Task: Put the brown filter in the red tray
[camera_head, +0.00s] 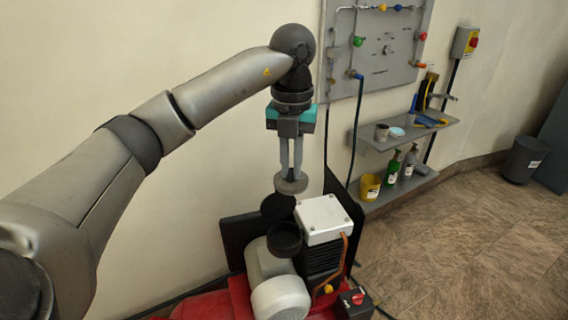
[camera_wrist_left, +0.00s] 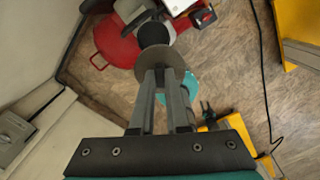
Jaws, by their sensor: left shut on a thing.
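My left gripper (camera_head: 290,172) is shut on a round grey-brown disc (camera_head: 291,184), which looks like the brown filter. In the left wrist view the gripper (camera_wrist_left: 163,82) has its two fingers at the disc (camera_wrist_left: 164,57). In the head view the disc hangs above a machine, over a black round cup (camera_head: 285,238) and a dark round piece (camera_head: 277,207). The cup also shows in the left wrist view (camera_wrist_left: 154,33), just beyond the disc. I cannot make out a red tray for certain. My right gripper is not in view.
The machine has a red body (camera_head: 215,303), a grey motor (camera_head: 278,293) and a white-topped box (camera_head: 322,217). Behind stand a wall panel (camera_head: 378,50) and shelves (camera_head: 410,135) with bottles and a yellow cup (camera_head: 369,187). Floor at the right is clear up to a bin (camera_head: 524,158).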

